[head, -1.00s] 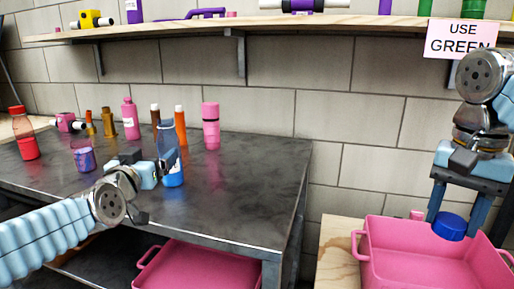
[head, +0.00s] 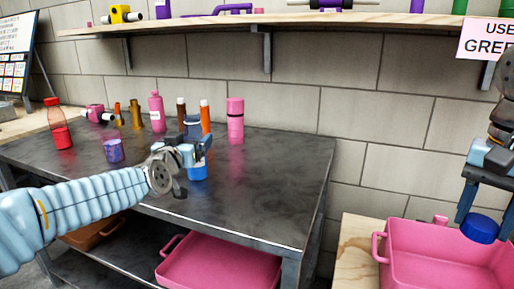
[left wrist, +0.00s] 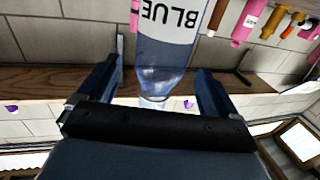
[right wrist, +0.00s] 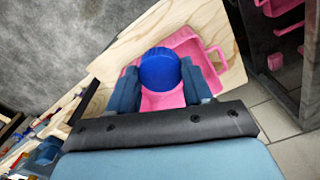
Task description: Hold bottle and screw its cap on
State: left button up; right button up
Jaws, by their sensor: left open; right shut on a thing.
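A clear bottle with blue contents (head: 197,172) stands upright on the dark table. In the left wrist view the bottle (left wrist: 165,55) carries a label reading BLUE and lies between the two spread fingers. My left gripper (head: 196,150) is open around the bottle's upper part; I cannot tell whether a finger touches it. A blue cap (head: 480,229) is held between the fingertips of my right gripper (head: 482,212), above the pink bin at the right. The cap (right wrist: 160,69) also shows in the right wrist view, with a finger on each side.
A red bottle (head: 60,128), a purple cup (head: 114,150), a pink bottle (head: 157,112) and a pink tumbler (head: 235,121) stand on the table (head: 262,205). A pink bin (head: 440,262) sits on a wooden surface at the right. The table's front right is clear.

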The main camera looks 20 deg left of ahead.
pick_arm(q)
jog(key=shift+w, duration=0.4)
pick_arm(e)
jog(key=shift+r, duration=0.2)
pick_arm(q)
jog(key=w, duration=0.1)
jog(key=w+p, duration=0.1)
jog(key=w, duration=0.2)
jog(key=shift+w+a+f+p, duration=0.2)
jog(key=shift+a+p, duration=0.15)
jog(key=shift+a, duration=0.05)
pick_arm(e)
jog(key=shift+r, duration=0.6)
pick_arm(q)
jog(key=c, duration=1.2)
jog(key=shift+r, duration=0.15)
